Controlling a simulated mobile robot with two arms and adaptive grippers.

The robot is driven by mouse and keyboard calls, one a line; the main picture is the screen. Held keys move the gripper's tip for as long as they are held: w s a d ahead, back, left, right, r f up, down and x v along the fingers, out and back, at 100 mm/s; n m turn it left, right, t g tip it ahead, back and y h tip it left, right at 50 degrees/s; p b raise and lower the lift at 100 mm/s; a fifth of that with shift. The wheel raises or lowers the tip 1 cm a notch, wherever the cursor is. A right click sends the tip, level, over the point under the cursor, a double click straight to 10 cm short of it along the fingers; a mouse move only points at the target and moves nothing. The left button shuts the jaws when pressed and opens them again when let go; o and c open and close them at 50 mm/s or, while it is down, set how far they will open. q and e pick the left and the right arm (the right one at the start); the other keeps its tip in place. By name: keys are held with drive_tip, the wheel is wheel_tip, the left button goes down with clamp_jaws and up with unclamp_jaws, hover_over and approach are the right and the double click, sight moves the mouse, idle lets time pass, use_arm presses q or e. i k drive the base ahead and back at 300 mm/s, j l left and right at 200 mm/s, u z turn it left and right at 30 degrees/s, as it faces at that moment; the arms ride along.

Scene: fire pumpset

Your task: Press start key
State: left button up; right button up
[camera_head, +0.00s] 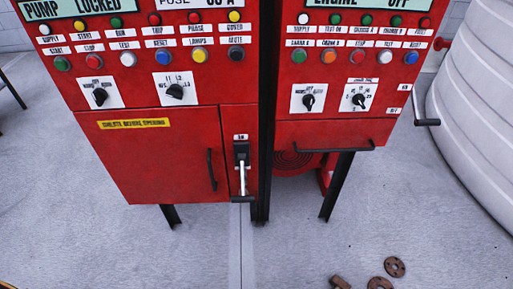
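The left red control cabinet (130,85) carries a row of push buttons. Its leftmost one is a green button (62,63), under a small label that seems to read START. Neither gripper is in view.
Rotary switches (175,91) sit below the buttons. A lever handle (242,170) and a door handle (212,170) stick out from the left cabinet. A large white ribbed tank (475,100) stands at right. Rusty discs (395,266) lie on the otherwise mostly clear grey floor.

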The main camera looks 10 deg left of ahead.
sight(60, 64)
drive_tip(key=k+u, duration=0.15)
drive_tip(key=u, duration=1.4)
